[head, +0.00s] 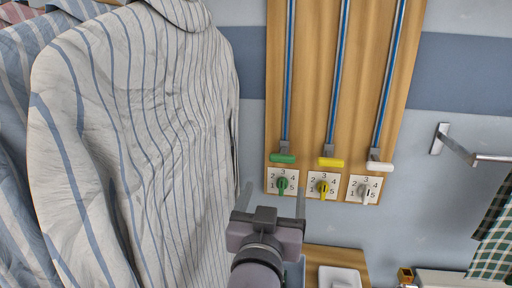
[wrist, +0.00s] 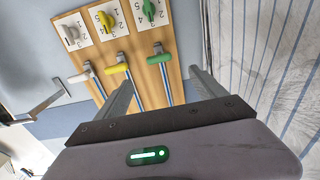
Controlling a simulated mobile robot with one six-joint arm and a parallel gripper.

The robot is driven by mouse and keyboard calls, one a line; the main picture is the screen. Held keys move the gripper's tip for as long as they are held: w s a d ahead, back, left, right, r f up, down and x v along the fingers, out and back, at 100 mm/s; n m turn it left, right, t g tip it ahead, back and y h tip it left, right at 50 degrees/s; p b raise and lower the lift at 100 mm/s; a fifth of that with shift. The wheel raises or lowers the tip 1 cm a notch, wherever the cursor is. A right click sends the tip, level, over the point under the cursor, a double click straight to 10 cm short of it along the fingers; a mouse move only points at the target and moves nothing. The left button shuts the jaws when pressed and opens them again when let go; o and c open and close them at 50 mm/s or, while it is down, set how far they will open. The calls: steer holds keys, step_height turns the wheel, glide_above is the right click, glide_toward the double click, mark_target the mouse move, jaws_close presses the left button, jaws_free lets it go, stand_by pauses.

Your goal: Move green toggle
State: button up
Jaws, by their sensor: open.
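The green toggle could be either of two green parts on the wooden wall panel. One is a green knob (head: 282,186) on a white plate numbered 1 to 5; the other is a green crossbar handle (head: 283,158) just above it, at the end of a blue rod. The wrist view shows the green knob (wrist: 149,11) at the top edge and the green handle (wrist: 159,58) below it. My gripper (head: 272,194) is open and empty. In the head view its fingers appear on either side of the green knob's plate; no contact is visible. The knob's exact setting is unclear.
Yellow (head: 331,162) and white (head: 379,167) handles, with matching yellow (head: 323,187) and white (head: 364,191) knobs, are right of the green ones. Striped shirts (head: 140,140) hang close on the left. A metal wall bracket (head: 455,147) juts out at right.

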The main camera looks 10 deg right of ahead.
mark_target(282, 160)
steer(key=p+x, duration=0.3)
steer(key=x, duration=1.2)
steer(key=shift+w+d, duration=0.1)
steer(key=shift+d, duration=0.15)
steer(key=shift+p, duration=0.3)
jaws_close()
